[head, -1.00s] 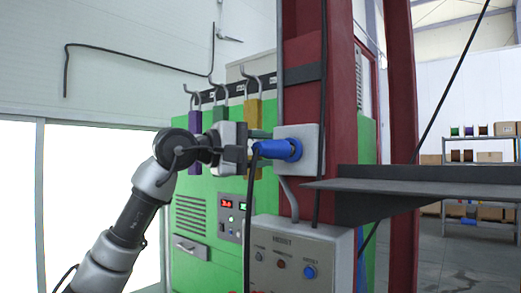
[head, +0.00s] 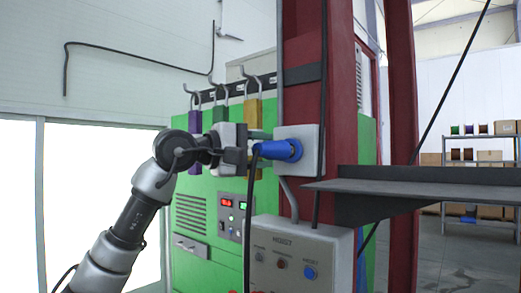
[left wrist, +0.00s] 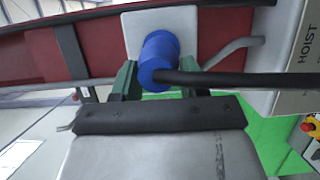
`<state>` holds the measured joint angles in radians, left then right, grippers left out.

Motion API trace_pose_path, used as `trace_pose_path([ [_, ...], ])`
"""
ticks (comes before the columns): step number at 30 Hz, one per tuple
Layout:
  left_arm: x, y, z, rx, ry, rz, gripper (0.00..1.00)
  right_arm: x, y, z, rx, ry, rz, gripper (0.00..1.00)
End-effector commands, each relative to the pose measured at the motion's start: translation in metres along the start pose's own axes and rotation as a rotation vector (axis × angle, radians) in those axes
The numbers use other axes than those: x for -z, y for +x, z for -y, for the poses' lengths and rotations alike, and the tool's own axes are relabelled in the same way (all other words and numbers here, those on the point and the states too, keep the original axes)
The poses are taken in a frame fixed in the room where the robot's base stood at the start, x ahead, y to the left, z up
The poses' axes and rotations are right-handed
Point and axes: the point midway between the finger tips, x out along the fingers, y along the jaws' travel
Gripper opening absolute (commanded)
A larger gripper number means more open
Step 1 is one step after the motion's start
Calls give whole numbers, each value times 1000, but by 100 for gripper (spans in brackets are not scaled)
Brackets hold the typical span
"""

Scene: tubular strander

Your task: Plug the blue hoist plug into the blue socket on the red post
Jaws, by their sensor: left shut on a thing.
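The blue hoist plug (head: 272,150) lies level against the front of the grey socket box (head: 313,148) on the red post (head: 302,95). My left gripper (head: 258,150) is shut on the plug's rear end from the left. In the left wrist view the blue plug (left wrist: 160,52) meets the pale box face (left wrist: 188,22), between my gripper's fingers (left wrist: 162,80). The blue socket itself cannot be told apart from the plug, so how deep the plug sits is hidden. A black cable (head: 247,220) hangs from the plug's rear. My right gripper is not in view.
A grey hoist control box (head: 300,262) is below the socket. A dark shelf (head: 420,182) juts out to the right of the post.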

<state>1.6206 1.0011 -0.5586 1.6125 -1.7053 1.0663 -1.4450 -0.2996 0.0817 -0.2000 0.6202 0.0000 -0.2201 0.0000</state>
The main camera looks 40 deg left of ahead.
Motion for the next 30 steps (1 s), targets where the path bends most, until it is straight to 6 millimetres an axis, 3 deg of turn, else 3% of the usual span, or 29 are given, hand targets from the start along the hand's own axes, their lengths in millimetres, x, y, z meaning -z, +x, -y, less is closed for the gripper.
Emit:
trace_pose_path([
  [30,7,16,-1,-1,-1,0,17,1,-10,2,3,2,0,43],
])
